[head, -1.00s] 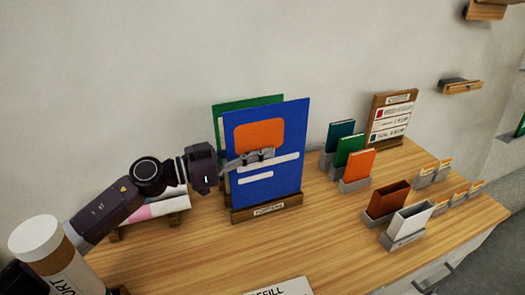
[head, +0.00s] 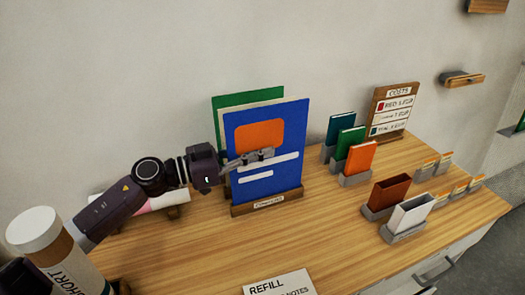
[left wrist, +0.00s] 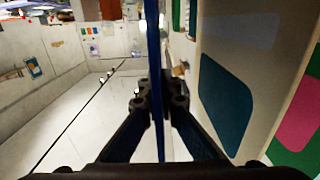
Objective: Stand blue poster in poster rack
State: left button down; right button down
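The blue poster (head: 289,136), with an orange block and white bars, stands nearly upright with its lower edge behind the front lip of the wooden poster rack (head: 240,210). Whether it touches the slot bottom is hidden. A green poster (head: 222,107) and a cream poster stand behind it. My left gripper (head: 262,156) reaches in from the left at the poster's left edge, one finger across its front. In the left wrist view, the gripper's fingers (left wrist: 157,98) close on both sides of the blue poster (left wrist: 153,40), seen edge-on. My right gripper is out of view.
A pink and white roll on a stand (head: 150,204) and a white-capped tube (head: 62,262) lie near my left arm. Small holders with coloured booklets (head: 360,157) stand to the right, with a price board (head: 393,110). A refill card (head: 280,284) lies in front.

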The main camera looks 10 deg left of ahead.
pick_arm(q)
jog(key=shift+f+b, duration=0.4)
jog(key=shift+f, duration=0.75)
jog(key=c, duration=2.1)
grip_release()
jog(key=shift+r, duration=0.1)
